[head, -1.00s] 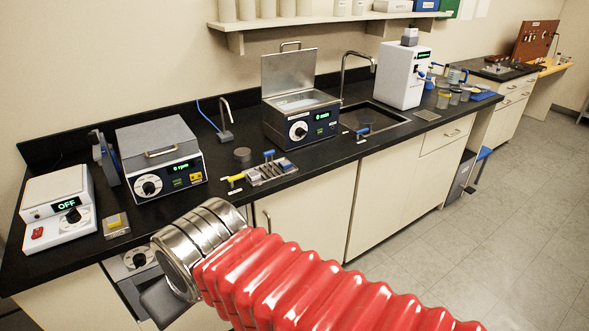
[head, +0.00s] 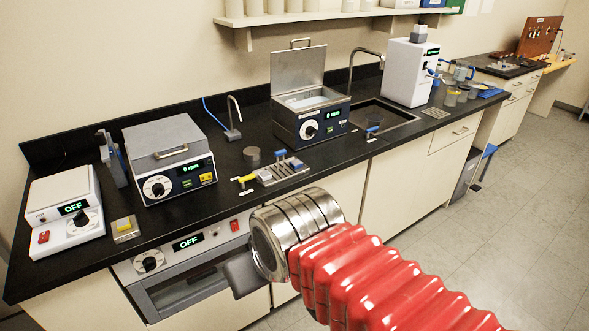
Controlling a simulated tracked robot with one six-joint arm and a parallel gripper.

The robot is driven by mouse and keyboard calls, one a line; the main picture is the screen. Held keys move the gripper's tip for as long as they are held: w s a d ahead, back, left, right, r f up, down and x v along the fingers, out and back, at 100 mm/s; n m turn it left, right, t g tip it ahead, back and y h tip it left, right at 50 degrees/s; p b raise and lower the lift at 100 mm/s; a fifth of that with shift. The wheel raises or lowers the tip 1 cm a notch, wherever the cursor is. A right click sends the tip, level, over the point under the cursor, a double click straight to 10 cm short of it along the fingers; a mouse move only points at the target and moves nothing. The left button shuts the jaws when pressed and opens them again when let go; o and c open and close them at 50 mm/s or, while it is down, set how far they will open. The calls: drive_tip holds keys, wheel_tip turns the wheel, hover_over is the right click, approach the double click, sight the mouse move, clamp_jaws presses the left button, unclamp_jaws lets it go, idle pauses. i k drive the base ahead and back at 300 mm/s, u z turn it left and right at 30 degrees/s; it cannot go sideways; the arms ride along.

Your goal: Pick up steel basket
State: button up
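A low steel-grey slotted piece (head: 283,172) with blue upright parts lies on the black counter, in front of the open-lidded bath (head: 310,122). It may be the steel basket, but it is too small to be sure. The inside of the bath is only partly visible. My gripper (head: 244,273) shows as a dark grey piece beyond the steel cuff of my red arm, in front of the cabinets and below the counter edge. It is well apart from the slotted piece. Its fingertips cannot be made out, so its opening is unclear.
A front-panelled oven (head: 190,270) sits below. The floor at right (head: 500,210) is clear.

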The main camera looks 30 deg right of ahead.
sight(281, 171)
drive_tip(key=u, duration=0.05)
drive_tip(key=i, duration=1)
drive_tip(key=z, duration=0.05)
